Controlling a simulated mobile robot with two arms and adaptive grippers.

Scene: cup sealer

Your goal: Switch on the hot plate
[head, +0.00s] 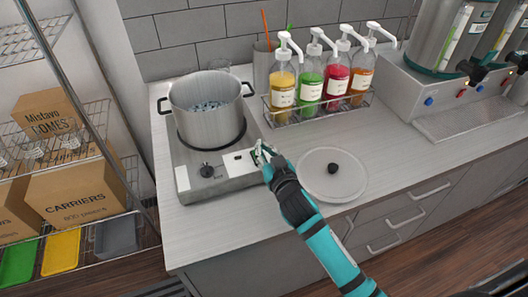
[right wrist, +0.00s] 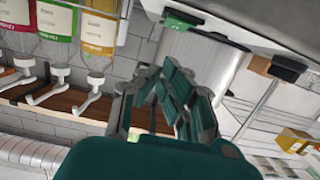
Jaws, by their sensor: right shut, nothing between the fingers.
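The hot plate (head: 187,181) is a grey metal slab near the counter's left front. A steel pot (head: 209,124) with black handles stands on it. Its front face has a black knob (head: 207,170) and, at the right end, a pale panel with a dark switch (head: 238,157). My right gripper (head: 261,153) is shut and empty at the right end of this panel; I cannot tell whether it touches. In the tilted right wrist view its fingers (right wrist: 172,90) are together, with the pot (right wrist: 200,58) behind. My left gripper is out of view.
A round lid (head: 316,176) with a black knob lies just right of my right gripper. A rack of pump bottles (head: 312,82) stands behind, and metal dispensers (head: 455,45) stand far right. A wire shelf with boxes (head: 80,195) is at left. The front left counter is clear.

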